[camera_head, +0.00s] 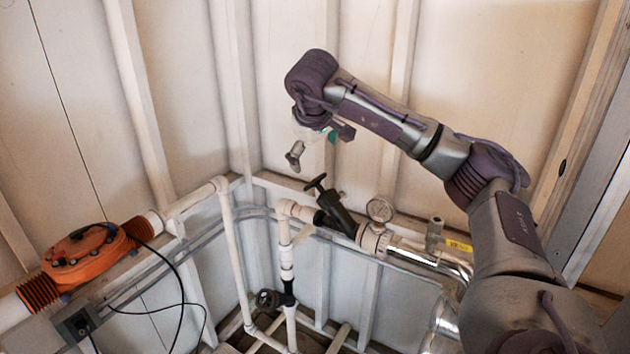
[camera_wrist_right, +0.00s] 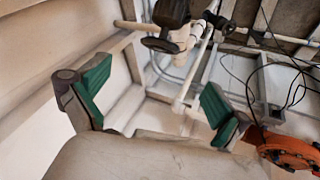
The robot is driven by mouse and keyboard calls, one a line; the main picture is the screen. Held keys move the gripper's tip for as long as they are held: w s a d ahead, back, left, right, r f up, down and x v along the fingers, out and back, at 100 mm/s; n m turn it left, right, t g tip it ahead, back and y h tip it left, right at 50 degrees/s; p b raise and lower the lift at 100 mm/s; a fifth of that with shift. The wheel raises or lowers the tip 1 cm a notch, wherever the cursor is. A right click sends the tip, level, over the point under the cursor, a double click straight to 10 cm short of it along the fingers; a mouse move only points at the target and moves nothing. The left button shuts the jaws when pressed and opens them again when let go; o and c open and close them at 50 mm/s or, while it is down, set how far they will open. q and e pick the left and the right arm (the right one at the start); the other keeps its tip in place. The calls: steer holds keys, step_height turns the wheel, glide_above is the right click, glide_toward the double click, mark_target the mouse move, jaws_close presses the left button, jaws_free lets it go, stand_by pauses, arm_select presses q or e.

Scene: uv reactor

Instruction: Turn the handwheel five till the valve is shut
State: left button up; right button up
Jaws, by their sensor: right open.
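A black valve with a small handwheel (camera_head: 318,183) on a slanted black body (camera_head: 338,213) sits on the white pipe, left of the gauge. A second dark round handwheel (camera_head: 267,299) is lower on the vertical pipe. I see no numbers, so I cannot tell which is five. My right gripper (camera_head: 320,150) is above the upper handwheel, open, empty and apart from it. In the right wrist view my right gripper (camera_wrist_right: 155,78) shows spread fingers with green pads; a black handwheel (camera_wrist_right: 160,45) lies beyond them, near the top. My left gripper is not in view.
A round gauge (camera_head: 380,209) and a shiny metal cylinder (camera_head: 430,257) are to the right of the upper valve. An orange unit (camera_head: 88,254) with black cables is at the left. White pipes and wall beams surround the corner. Open air lies left of my right gripper.

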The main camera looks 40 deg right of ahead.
mark_target(315, 182)
steer(key=p+x, duration=0.3)
steer(key=x, duration=0.9)
steer(key=shift+w+f, duration=0.1)
steer(key=shift+f, duration=0.3)
steer(key=shift+c, duration=0.3)
steer(key=c, duration=1.1)
